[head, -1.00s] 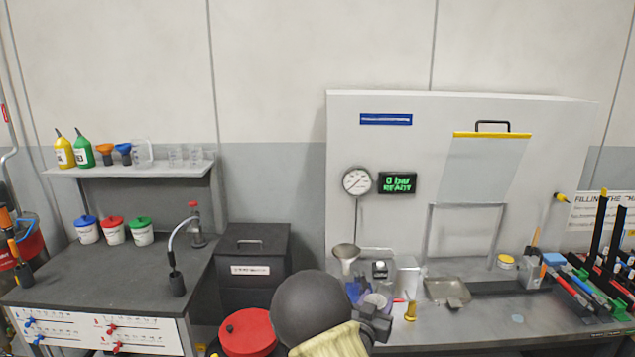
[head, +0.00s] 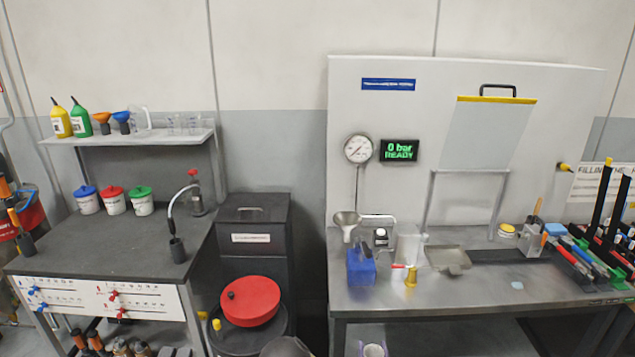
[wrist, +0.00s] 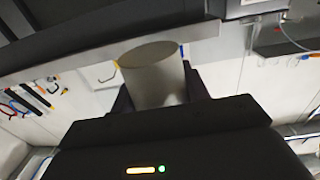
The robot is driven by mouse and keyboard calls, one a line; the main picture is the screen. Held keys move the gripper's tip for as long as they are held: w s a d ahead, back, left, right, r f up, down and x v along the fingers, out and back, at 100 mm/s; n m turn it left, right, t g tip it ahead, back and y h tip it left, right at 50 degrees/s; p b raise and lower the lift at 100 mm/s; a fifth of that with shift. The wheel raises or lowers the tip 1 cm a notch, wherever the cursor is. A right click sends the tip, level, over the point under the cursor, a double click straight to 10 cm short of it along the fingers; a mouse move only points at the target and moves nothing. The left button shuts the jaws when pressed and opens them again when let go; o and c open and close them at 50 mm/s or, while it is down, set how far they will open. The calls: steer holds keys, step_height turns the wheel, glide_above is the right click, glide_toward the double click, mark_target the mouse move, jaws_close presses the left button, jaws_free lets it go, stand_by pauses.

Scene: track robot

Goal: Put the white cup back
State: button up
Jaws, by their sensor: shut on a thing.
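My gripper (wrist: 157,92) is shut on the white cup (wrist: 150,70) in the wrist view. The cup is a plain, pale, round-walled vessel, held between the two dark fingers, with its rim at the far end. Its lower part is hidden by the gripper body. My gripper is not clearly visible there. Only the top of a dark part of my arm shows at the bottom.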

steer(key=shift+s+d+f+y, duration=0.15)
steer(key=shift+s+f+y, duration=0.25)
steer(key=shift+f, duration=0.4)
